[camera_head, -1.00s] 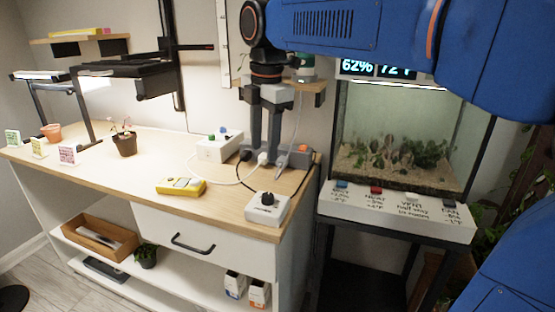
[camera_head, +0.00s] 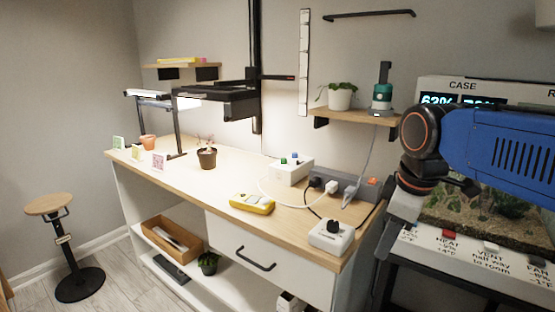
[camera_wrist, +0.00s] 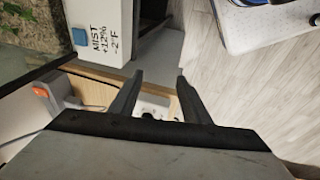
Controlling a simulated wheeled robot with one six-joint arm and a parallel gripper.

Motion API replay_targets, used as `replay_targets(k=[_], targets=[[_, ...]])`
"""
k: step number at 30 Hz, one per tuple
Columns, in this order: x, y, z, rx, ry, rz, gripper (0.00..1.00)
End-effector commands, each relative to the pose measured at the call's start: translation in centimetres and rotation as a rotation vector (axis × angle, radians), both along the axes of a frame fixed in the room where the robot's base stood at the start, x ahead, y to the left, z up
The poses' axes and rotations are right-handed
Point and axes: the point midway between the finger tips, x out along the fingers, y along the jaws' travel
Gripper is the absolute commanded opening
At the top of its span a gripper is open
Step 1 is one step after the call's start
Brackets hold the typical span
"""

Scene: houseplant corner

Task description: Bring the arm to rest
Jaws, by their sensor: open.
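My gripper shows in the wrist view (camera_wrist: 158,92), with its two dark fingers apart and nothing between them. It points down past the bench end, with a white box and the bench seen beyond the fingers. In the head view my blue arm reaches in from the right, and its wrist hangs in front of the glass tank (camera_head: 480,212) and its button panel (camera_head: 465,246). The fingertips cannot be made out in the head view.
The wooden bench (camera_head: 190,178) holds a potted plant (camera_head: 207,158), a yellow meter (camera_head: 252,203), a power strip (camera_head: 345,184) and a white knob box (camera_head: 331,236). A shelf (camera_head: 352,116) hangs above. A stool (camera_head: 50,204) stands left. Floor between stool and bench is clear.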

Motion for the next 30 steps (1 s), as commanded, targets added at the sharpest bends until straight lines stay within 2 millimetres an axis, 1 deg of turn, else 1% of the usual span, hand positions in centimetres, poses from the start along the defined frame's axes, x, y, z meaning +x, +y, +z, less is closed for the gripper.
replay_targets(k=[1, 6, 9, 12, 15, 20, 30], targets=[[-1.4, -0.9, -1.3, 0.023, -0.013, -0.095, 0.43], [-5.3, -3.0, -5.6, 0.115, -0.059, -0.426, 0.43], [-7.2, -3.9, -8.1, 0.169, -0.085, -0.602, 0.43], [-8.8, -4.6, -10.2, 0.217, -0.104, -0.743, 0.43], [-9.8, -5.0, -11.7, 0.251, -0.117, -0.838, 0.43], [-10.3, -5.2, -12.6, 0.276, -0.126, -0.903, 0.43], [-10.3, -5.2, -12.6, 0.276, -0.126, -0.905, 0.43]])
